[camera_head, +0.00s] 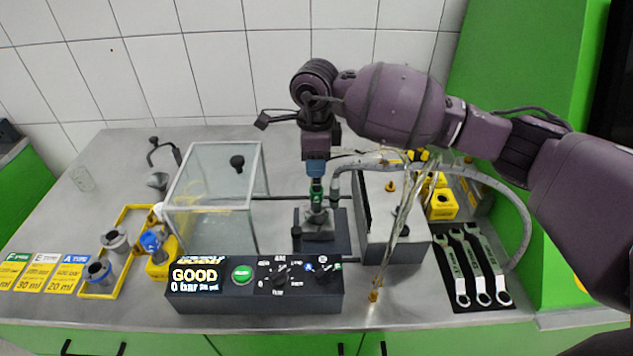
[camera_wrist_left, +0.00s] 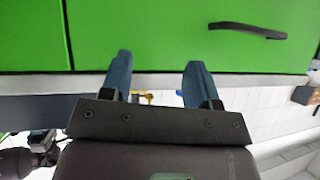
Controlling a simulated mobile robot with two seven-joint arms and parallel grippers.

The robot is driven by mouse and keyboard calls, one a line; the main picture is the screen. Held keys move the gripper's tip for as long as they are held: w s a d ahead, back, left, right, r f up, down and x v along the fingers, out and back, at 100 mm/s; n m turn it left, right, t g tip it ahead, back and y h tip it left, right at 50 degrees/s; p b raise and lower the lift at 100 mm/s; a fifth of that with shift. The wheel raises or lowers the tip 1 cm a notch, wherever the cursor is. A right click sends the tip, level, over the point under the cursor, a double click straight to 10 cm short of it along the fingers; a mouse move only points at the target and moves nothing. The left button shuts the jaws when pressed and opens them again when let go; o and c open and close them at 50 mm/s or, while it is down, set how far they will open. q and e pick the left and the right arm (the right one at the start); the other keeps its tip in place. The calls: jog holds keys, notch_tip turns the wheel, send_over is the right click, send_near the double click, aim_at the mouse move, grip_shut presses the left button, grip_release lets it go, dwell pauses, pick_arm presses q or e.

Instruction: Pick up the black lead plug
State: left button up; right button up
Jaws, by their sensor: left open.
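I cannot make out the black lead plug for certain in either view. My right gripper (camera_head: 317,172) comes down from above in the head view, its blue fingers close over a green-topped part (camera_head: 317,193) standing on the grey pump fixture (camera_head: 319,224). Whether its fingers touch or hold that part is unclear. My left gripper (camera_wrist_left: 156,72) is open in the left wrist view, its two blue fingers apart with nothing gripped between them. It is in front of the green cabinet front and the bench edge. It does not show in the head view.
A control box (camera_head: 254,294) reads "GOOD" at the bench front. A glass case (camera_head: 212,205) stands left of the right gripper. A grey box (camera_head: 395,235), a curved hose (camera_head: 522,215) and several wrenches (camera_head: 481,294) lie to the right. A yellow rack (camera_head: 98,291) is at left.

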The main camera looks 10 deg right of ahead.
aim_at(315, 180)
jog(key=shift+w+f+p, duration=0.1)
jog(key=shift+f+p, duration=0.75)
jog(key=shift+f, duration=1.8)
jog(key=shift+c, duration=0.3)
grip_shut()
